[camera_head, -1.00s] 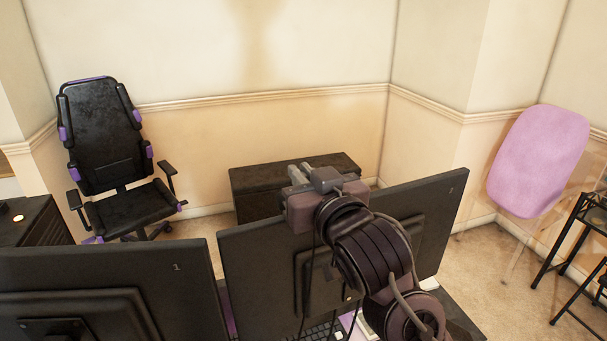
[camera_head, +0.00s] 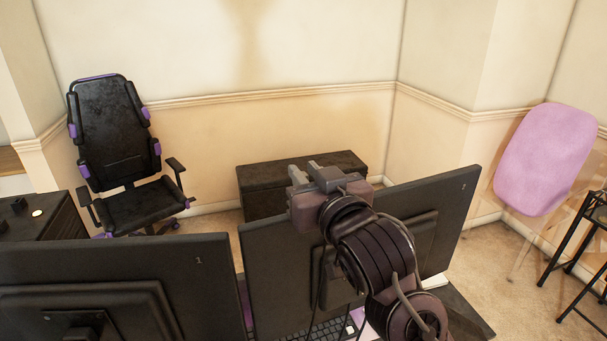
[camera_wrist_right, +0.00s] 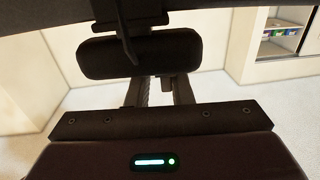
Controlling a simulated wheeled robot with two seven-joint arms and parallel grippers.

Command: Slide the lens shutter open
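My right gripper (camera_head: 318,174) is above the top edge of the right monitor (camera_head: 262,270), seen from behind in the head view. In the right wrist view its two fingers (camera_wrist_right: 160,92) stand apart with a gap between them, and they reach toward a dark rounded bar, apparently the webcam (camera_wrist_right: 140,62). The finger ends overlap its lower edge; whether they touch it cannot be told. The lens and shutter cannot be made out in either view. In the head view my gripper and arm cover much of that area. My left gripper is not in view.
The left monitor (camera_head: 110,265) stands beside the right one. A keyboard (camera_head: 325,331) lies below on the desk. A black gaming chair (camera_head: 122,165), a dark chest (camera_head: 255,185) and a pink chair (camera_head: 545,160) stand farther back.

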